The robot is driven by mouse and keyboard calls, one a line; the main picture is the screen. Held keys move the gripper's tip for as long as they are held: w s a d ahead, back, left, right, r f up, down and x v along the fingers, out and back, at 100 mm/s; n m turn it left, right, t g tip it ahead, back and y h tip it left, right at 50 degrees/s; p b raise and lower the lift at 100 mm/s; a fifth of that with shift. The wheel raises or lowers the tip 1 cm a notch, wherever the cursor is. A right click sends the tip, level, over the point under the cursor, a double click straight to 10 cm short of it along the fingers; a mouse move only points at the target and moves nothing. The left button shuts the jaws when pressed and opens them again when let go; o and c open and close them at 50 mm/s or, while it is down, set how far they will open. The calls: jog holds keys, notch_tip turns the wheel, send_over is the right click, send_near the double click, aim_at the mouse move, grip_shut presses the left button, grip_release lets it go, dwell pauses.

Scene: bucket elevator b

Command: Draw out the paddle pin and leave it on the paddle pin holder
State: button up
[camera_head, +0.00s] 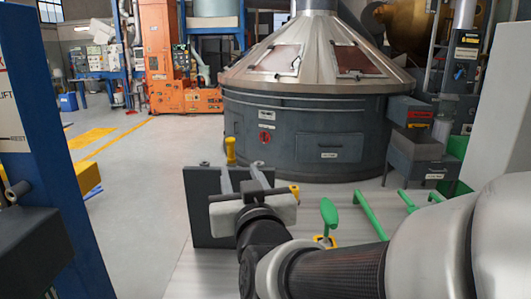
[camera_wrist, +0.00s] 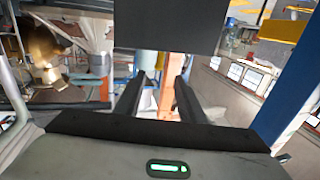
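My gripper (camera_head: 241,176) is at the end of my arm in the middle of the head view, in front of a dark upright panel (camera_head: 203,225). Its two fingers are apart, and the wrist view shows nothing held between them (camera_wrist: 158,88). A yellow-handled piece (camera_head: 231,150) stands upright at the panel's top edge, just beyond the fingers. It looks like a pin, but I cannot tell whether it is the paddle pin. A smaller yellow part (camera_head: 294,192) shows right of the gripper. The pin holder cannot be made out for certain. A dark plate (camera_wrist: 165,24) fills the wrist view's top middle.
A green handle (camera_head: 328,212) on a yellow base stands right of the gripper, with green bars (camera_head: 370,216) beyond. A large grey round machine (camera_head: 307,130) stands behind. A blue column (camera_head: 45,170) rises at left. The floor (camera_head: 145,185) at left-centre is clear.

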aim_at(231, 149)
jog(key=p+x, duration=0.7)
jog(key=x, duration=0.8)
jog(key=shift+w+a+p, duration=0.1)
jog(key=shift+w+p, duration=0.2)
jog(key=shift+w, duration=0.1)
grip_shut()
